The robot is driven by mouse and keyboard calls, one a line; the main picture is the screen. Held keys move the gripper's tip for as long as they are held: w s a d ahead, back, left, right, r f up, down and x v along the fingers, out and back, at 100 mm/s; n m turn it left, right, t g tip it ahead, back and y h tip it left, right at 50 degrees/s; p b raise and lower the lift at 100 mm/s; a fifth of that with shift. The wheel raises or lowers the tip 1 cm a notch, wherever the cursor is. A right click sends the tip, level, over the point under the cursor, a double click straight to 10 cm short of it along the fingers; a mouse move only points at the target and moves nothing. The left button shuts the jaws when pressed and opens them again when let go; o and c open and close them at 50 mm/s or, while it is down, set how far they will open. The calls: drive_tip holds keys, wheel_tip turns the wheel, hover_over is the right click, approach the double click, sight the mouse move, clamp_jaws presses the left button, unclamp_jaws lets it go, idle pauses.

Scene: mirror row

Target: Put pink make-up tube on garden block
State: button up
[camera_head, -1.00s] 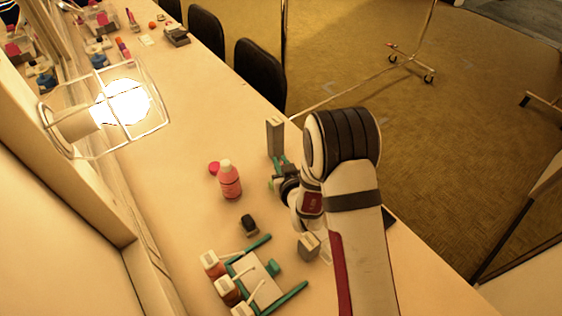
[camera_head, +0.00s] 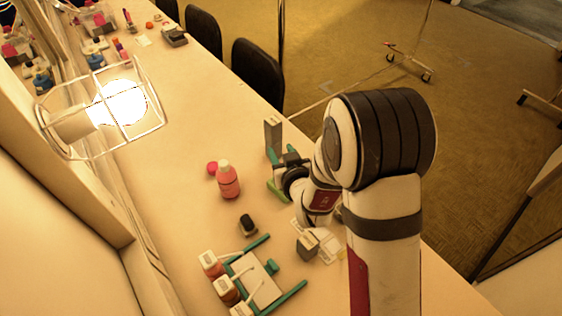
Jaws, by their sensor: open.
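I cannot tell for certain which pink thing is the make-up tube. A tall grey block (camera_head: 272,134) stands upright just behind my gripper. A smaller grey-brown block (camera_head: 308,244) stands nearer the front, so which is the garden block is unclear. My gripper (camera_head: 272,172) is open, its green fingers apart, low over the counter between the pink container and the tall block. My arm partly hides it.
A small black-topped item (camera_head: 247,225) stands in front of the pink container. A teal-railed rack (camera_head: 265,290) and several small bottles (camera_head: 210,264) fill the front. A caged lamp (camera_head: 122,103) is at left. The counter beyond the pink container is largely clear.

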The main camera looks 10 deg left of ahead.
drive_tip(key=shift+r, duration=0.7)
drive_tip(key=shift+d, duration=0.15)
drive_tip(key=s+d+r+m+g+h, duration=0.3)
drive_tip(key=s+d+m+g+h, duration=0.15)
drive_tip(key=s+d, duration=0.45)
drive_tip(key=s+d+r+m+g, duration=0.2)
drive_tip(key=s+g, duration=0.2)
drive_tip(key=s, duration=0.8)
drive_tip(key=s+d+r+m+g, duration=0.1)
drive_tip(key=s+d+m+g, duration=0.1)
drive_tip(key=s, duration=1)
drive_tip(key=shift+s+r+m+g+y, duration=0.4)
drive_tip(key=shift+m+g, duration=0.45)
drive_tip(key=shift+g, duration=0.3)
